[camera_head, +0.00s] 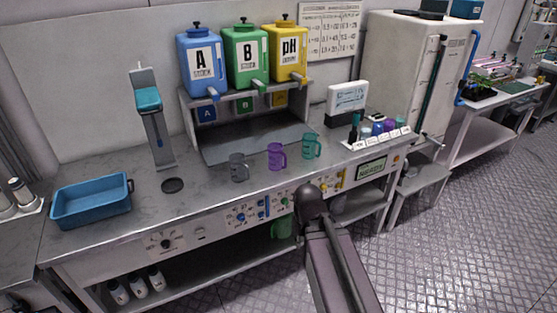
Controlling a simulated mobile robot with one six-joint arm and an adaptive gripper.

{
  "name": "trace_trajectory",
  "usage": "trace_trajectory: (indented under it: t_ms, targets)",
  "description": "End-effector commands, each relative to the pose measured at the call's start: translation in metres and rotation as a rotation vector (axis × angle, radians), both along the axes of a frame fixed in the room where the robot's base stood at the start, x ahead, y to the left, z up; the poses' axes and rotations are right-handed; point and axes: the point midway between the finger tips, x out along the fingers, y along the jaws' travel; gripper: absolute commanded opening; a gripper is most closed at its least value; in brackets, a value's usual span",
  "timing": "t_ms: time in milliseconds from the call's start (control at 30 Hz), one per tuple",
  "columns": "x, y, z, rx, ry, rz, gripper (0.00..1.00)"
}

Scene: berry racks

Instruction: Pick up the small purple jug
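The small purple jug (275,157) stands upright on the grey metal bench, near its front edge, with its handle toward the right. A grey translucent jug (238,168) stands to its left and a teal-green jug (311,146) to its right, both apart from it. My arm rises from the bottom of the picture, and its dark rounded joint shows in front of the bench, below and right of the purple jug. I cannot make out my gripper or its fingers, and nothing of mine touches the jug.
A dispenser stand with blue (203,80), green (246,70) and yellow (287,65) canisters stands behind the jugs. A blue tray (91,216) and a stand with a teal top (148,99) are left. A rack of small bottles (375,143) is right.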

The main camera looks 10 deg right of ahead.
Motion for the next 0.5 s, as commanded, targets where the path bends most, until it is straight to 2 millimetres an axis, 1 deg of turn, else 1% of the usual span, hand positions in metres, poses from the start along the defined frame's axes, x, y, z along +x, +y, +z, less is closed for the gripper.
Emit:
trace_trajectory:
  t_ms: [167, 267, 367, 500]
  targets:
    - [0.016, -0.001, -0.011, -0.066, -0.018, 0.081, 0.35]
    - [0.033, -0.007, -0.021, -0.142, -0.035, 0.173, 0.35]
    - [0.056, -0.014, -0.031, -0.249, -0.049, 0.299, 0.35]
    - [0.096, -0.023, -0.042, -0.441, -0.052, 0.52, 0.35]
